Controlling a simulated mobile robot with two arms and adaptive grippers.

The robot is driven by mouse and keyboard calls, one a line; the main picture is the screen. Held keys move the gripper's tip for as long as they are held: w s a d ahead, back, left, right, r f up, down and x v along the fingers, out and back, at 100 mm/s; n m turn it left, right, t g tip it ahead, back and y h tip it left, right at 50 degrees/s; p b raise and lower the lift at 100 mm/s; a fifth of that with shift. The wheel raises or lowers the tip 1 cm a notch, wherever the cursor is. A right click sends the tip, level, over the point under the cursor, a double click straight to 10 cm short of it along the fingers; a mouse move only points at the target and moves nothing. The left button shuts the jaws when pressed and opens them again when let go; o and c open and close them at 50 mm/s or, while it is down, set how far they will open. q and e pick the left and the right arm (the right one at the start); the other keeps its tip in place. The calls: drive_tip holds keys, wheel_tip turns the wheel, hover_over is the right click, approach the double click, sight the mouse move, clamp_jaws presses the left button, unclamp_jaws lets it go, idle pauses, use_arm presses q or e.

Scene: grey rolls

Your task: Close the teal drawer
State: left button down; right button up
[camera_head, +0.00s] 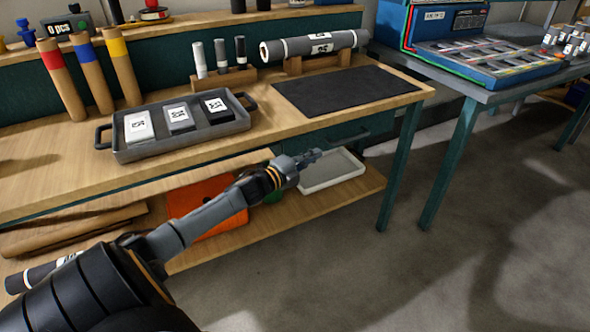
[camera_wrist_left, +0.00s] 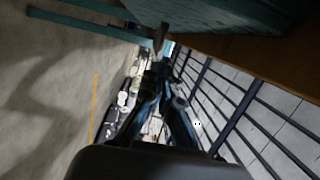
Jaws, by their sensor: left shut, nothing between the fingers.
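The teal drawer (camera_head: 322,135) is under the right part of the wooden workbench top, with a dark bar handle (camera_head: 352,137) on its front. How far it stands out from the bench is hard to tell. My left gripper (camera_head: 314,155) is shut and empty, just below and left of the handle in the head view, with a small apparent gap. In the left wrist view the gripper (camera_wrist_left: 160,62) points away from the camera, and a teal panel (camera_wrist_left: 225,14) fills the top; I cannot tell whether it is the drawer. My right gripper is not in view.
A white tray (camera_head: 330,172) and an orange item (camera_head: 205,200) lie on the lower shelf (camera_head: 290,215). A teal bench leg (camera_head: 400,165) stands right of the drawer. A grey tray (camera_head: 180,149) and a black mat (camera_head: 345,90) are on top. The floor in front is clear.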

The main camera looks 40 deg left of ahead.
use_arm(q)
drive_tip(key=s+a+p, duration=0.1)
drive_tip(key=s, duration=0.6)
drive_tip(key=shift+s+f, duration=0.2)
drive_tip(key=shift+s, duration=0.05)
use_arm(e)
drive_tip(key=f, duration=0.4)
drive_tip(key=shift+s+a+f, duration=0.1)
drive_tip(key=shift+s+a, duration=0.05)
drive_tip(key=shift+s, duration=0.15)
use_arm(q)
drive_tip(key=shift+f, duration=0.1)
